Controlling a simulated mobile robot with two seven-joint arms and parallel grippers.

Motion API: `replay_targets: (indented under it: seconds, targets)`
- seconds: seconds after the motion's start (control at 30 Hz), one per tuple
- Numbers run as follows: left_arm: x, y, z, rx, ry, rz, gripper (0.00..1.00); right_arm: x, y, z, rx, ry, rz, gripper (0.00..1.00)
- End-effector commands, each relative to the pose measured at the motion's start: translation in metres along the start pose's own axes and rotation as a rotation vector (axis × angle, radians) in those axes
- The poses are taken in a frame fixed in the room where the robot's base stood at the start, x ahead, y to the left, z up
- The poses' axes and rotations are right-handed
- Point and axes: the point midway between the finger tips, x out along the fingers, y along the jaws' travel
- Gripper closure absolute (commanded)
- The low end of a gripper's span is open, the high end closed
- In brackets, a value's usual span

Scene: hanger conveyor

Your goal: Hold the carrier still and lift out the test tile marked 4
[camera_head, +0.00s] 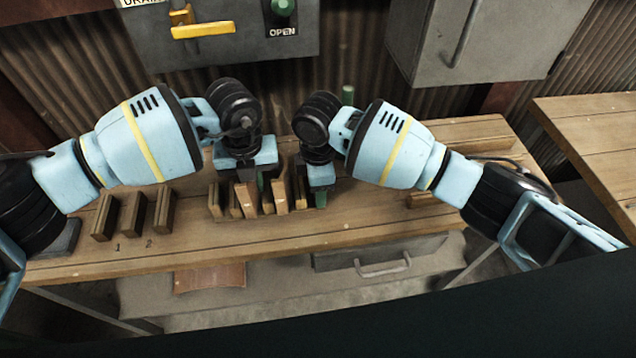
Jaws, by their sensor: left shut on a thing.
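The carrier (217,212) is a wooden rack on the bench with several thin wooden test tiles (280,196) standing in it. No number is readable on these tiles. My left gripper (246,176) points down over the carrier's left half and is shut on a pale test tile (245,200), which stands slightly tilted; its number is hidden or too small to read. My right gripper (320,184) is at the carrier's right end, by a green post (320,200). Whether its fingers are shut on that post cannot be seen.
Wooden holders (104,218) stand at the bench's left, with 1 and 2 marked before them. A grey cabinet with a yellow handle (204,30) and a green OPEN button (283,8) is behind. The bench front (330,238) is clear.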

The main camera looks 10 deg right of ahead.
Motion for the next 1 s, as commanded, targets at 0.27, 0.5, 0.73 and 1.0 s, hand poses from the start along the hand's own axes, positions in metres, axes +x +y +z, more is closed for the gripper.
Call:
replay_targets:
  seconds: [0.27,0.5,0.73,1.0]
  targets:
    - [-0.003,-0.001,0.0,0.0,-0.002,-0.001,1.0,-0.001,0.0,0.0,0.0,0.0,0.001,0.72]
    - [-0.014,0.0,0.001,0.0,-0.003,-0.001,1.0,-0.001,0.0,0.0,0.0,0.0,0.001,0.72]
    - [-0.025,-0.001,0.001,0.0,-0.002,-0.002,1.0,-0.001,0.0,0.0,0.0,0.0,0.001,0.72]
    - [-0.039,0.0,0.001,0.0,-0.002,-0.001,1.0,-0.001,0.0,0.0,0.001,0.0,0.001,0.72]
